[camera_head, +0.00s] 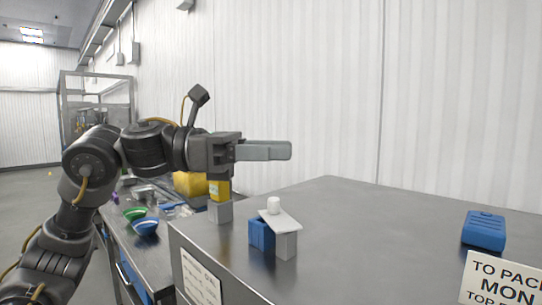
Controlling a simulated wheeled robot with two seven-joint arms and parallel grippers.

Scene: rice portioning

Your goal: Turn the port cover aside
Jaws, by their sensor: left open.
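The port cover looks to be the pale, tilted plate (284,221) with a round white knob (273,205) on top. It lies over a small fixture made of a blue block (261,234) and a grey block (286,246) on the metal table. My left gripper (285,151) is above and behind the cover in the picture, apart from it, with its fingers pointing right. It is open and empty; the fingers overlap from this side. My right gripper is not in view.
A yellow item (219,188) stands on a grey block (220,211) left of the fixture. A blue box (484,231) and a white sign (500,280) are at the right. Green and blue bowls (146,226) sit on a lower bench at left. The table's middle (380,240) is clear.

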